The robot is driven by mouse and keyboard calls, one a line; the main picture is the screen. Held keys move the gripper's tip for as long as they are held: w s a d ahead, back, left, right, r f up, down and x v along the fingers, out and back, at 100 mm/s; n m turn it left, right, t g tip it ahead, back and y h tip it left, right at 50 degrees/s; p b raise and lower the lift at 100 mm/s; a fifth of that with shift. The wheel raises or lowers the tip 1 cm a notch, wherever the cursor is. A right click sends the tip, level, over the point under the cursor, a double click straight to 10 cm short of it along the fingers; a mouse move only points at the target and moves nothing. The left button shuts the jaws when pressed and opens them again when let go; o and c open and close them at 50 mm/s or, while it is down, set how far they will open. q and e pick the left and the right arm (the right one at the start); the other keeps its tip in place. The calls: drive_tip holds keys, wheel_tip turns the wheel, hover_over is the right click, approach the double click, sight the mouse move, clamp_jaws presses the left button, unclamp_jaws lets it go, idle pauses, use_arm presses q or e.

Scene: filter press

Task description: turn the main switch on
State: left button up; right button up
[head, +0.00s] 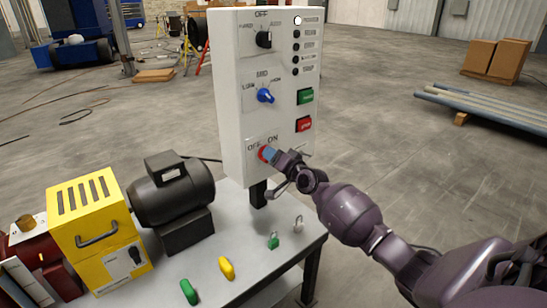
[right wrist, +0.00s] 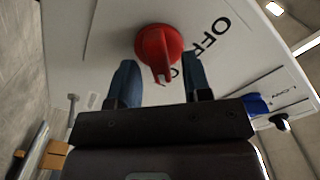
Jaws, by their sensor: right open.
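The main switch is a red rotary knob (head: 264,154) low on the front of the white control box (head: 228,100), beside the printed words OFF and ON. In the right wrist view the red knob (right wrist: 158,48) shows large, with its handle bar pointing down toward the gripper. My right gripper (head: 272,155) is in front of the knob. In the right wrist view its two blue fingers (right wrist: 161,80) are open, one on each side of the knob's handle, with gaps visible. I cannot tell the handle's exact setting. My left gripper is not in view.
The box also has a black selector (head: 264,39), a blue selector (head: 265,96), a green button (head: 305,96) and a red button (head: 304,124).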

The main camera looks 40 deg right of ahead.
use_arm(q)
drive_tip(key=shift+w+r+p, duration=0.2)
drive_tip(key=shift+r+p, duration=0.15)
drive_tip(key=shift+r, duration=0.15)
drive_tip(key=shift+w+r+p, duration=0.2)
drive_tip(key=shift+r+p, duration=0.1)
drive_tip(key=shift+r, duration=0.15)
use_arm(e)
drive_tip(key=s, duration=1)
drive_tip(key=shift+s+d, duration=0.35)
drive_tip(key=shift+d, duration=0.1)
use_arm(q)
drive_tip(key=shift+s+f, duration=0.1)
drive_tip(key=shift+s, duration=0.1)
